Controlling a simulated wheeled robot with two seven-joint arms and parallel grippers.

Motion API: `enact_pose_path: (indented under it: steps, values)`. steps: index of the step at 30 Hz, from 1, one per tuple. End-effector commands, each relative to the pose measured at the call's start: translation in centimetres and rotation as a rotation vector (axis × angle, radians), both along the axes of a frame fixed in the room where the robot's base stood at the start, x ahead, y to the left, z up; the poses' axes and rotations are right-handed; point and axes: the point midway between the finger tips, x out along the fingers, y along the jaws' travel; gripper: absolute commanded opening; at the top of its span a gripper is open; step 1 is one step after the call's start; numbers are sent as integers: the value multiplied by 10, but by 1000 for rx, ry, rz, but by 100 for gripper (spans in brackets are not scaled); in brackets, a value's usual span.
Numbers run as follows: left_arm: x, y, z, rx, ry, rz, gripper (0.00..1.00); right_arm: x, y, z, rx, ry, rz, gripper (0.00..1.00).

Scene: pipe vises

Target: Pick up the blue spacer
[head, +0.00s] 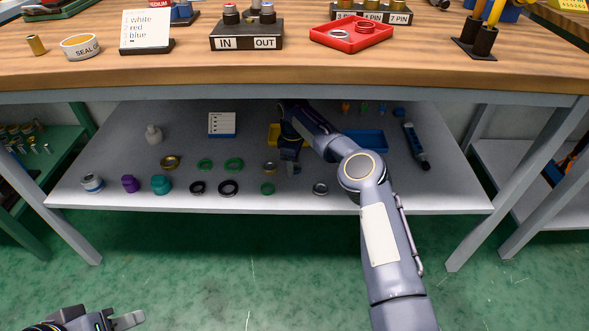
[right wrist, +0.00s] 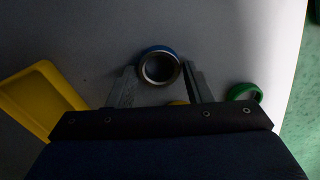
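A ring with a blue outer edge and a metallic inside, apparently the blue spacer (right wrist: 145,56), rests on the lower shelf. In the right wrist view it lies between the tips of my right gripper (right wrist: 160,76), whose two fingers are spread to either side of it. The far part of the ring extends past the fingertips. In the head view my right gripper (head: 291,168) is low over the shelf and mostly hides the ring. My left gripper (head: 122,318) is at the bottom left, partly cut off, over the floor and away from the shelf.
A yellow tray (right wrist: 44,98) and a green ring (right wrist: 244,92) are near my right gripper. Several other rings and caps stand to the left on the shelf (head: 420,193). A blue tray (head: 366,142) and a tube (head: 416,146) lie right. The tabletop (head: 290,72) is above.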

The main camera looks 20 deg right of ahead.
Motion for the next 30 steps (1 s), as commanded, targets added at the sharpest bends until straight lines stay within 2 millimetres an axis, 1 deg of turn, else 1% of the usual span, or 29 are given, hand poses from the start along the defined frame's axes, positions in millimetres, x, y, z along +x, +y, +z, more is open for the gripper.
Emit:
enact_pose_path:
  steps: [1, 6, 7, 13, 17, 20, 26, 27, 30]
  values:
    - [0, 0, 0, 0, 0, 0, 36, 0, 0, 0, 0, 0, 0, 39]
    - [0, 0, 0, 0, 0, 0, 36, 0, 0, 0, 0, 0, 0, 17]
    - [0, 0, 0, 0, 0, 0, 36, 0, 0, 0, 0, 0, 0, 16]
    - [0, 0, 0, 0, 0, 0, 36, 0, 0, 1, 0, 0, 0, 16]
    - [0, 0, 4, 0, 0, 0, 36, 0, 0, 6, -1, -1, 0, 16]
    - [0, 0, 10, 0, 0, 0, 36, 0, -1, 15, -2, -1, 0, 16]
    - [0, 0, 30, 0, 0, 0, 36, 1, 0, 44, -2, -2, 0, 16]
    - [0, 0, 24, 0, 0, 0, 36, -3, 0, 37, -3, 1, 3, 16]
    - [0, 0, 24, 0, 0, 0, 36, -11, 3, 37, -3, -2, 4, 16]
